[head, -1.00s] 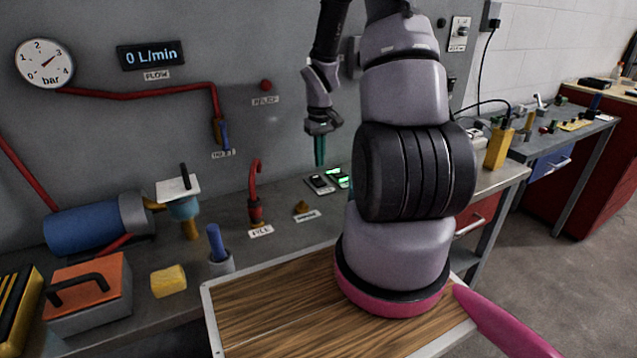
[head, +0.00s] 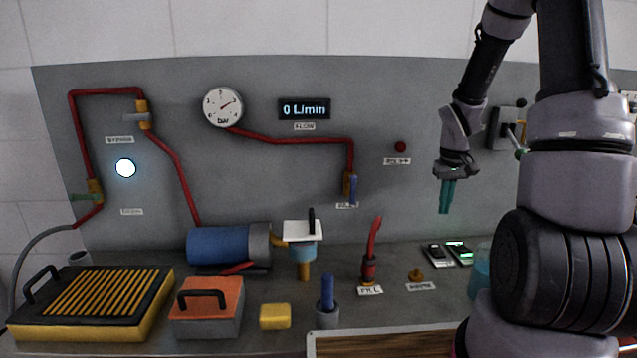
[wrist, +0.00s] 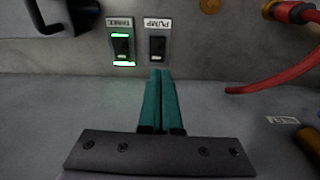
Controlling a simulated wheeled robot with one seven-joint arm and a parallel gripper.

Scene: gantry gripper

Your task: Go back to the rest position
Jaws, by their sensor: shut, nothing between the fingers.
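My gripper (head: 446,197) hangs from my arm at the right of the head view, its green fingers together and pointing down with nothing between them. It is in the air above the bench, apart from the panel and the switches. In the wrist view, my gripper (wrist: 164,75) also shows its two green fingers side by side. Beyond the fingertips there are two rocker switches: the pump switch (wrist: 157,46) is dark, and the switch to its left (wrist: 122,46) glows green.
A red-handled valve (head: 370,260) and a small brass knob (head: 416,275) stand on the bench near the switches. A blue cylinder (head: 225,245), an orange-topped box (head: 208,305) and a yellow-black case (head: 90,305) are further left. A gauge (head: 222,106) and flow display (head: 304,109) hang on the panel.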

